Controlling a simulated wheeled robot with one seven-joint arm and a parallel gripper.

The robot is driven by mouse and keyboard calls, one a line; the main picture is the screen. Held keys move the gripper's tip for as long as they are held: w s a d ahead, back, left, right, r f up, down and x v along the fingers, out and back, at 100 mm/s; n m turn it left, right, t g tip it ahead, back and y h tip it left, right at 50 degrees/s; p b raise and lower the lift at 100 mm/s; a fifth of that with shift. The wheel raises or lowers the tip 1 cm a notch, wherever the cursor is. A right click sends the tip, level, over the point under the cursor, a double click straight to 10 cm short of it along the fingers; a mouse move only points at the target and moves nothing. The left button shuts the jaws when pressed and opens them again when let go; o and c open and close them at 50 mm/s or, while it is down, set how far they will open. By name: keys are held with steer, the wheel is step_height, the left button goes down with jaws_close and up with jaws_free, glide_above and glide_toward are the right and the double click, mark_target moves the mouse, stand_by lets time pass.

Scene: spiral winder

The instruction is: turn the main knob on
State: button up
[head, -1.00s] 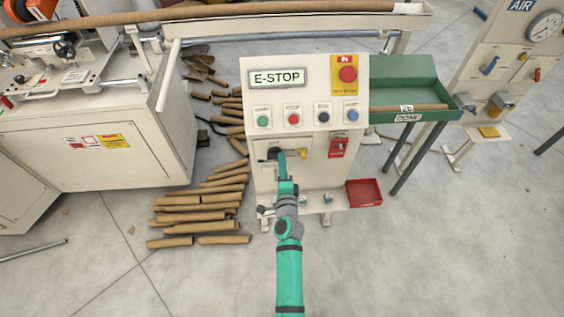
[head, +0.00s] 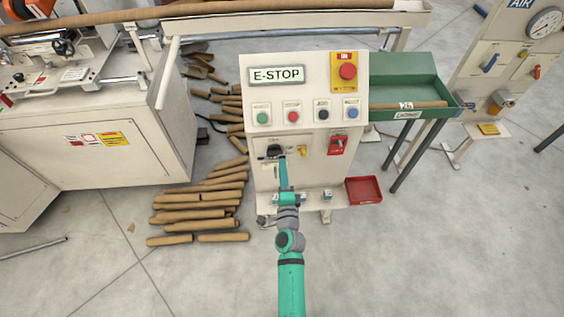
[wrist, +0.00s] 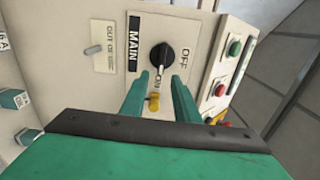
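The main knob (head: 273,151) is a black rotary knob on the front of the cream control cabinet, below the row of buttons. In the wrist view the knob (wrist: 162,56) sits beside the MAIN label (wrist: 133,44), with OFF (wrist: 188,61) to its right and ON just below it. I cannot tell for certain which mark it points at. My gripper (wrist: 162,80) is open, its two teal fingers apart and nothing between them, pointing at the knob and short of it. In the head view my gripper (head: 283,160) is just below and right of the knob.
The cabinet display (head: 276,75) reads E-STOP. A red emergency button (head: 347,71) and several coloured buttons are above. A yellow part (wrist: 153,102) lies near the fingers. A red switch (head: 338,145) is to the right. Cardboard tubes (head: 205,200) lie on the floor at left.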

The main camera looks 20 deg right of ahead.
steer(key=v, duration=0.6)
stand_by(0.5)
steer(key=s+a+f+n+g+y, duration=0.1)
steer(key=s+a+n, duration=0.4)
steer(key=s, duration=0.4)
steer(key=s+a+n+y, duration=0.1)
steer(key=s+a+n, duration=0.4)
steer(key=s, duration=0.4)
steer(key=s+a+r+n+y, duration=0.1)
steer(key=s+a+r+n, duration=0.3)
steer(key=s, duration=0.3)
steer(key=s+a+r+n+g+y, duration=0.1)
steer(key=s+a+r+n+y, duration=0.1)
steer(key=s+a+r+n, duration=0.2)
steer(key=s+r+n, duration=0.1)
steer(key=s+n, duration=0.2)
steer(key=s, duration=0.1)
steer(key=shift+s+a, duration=0.2)
steer(key=shift+a, duration=0.1)
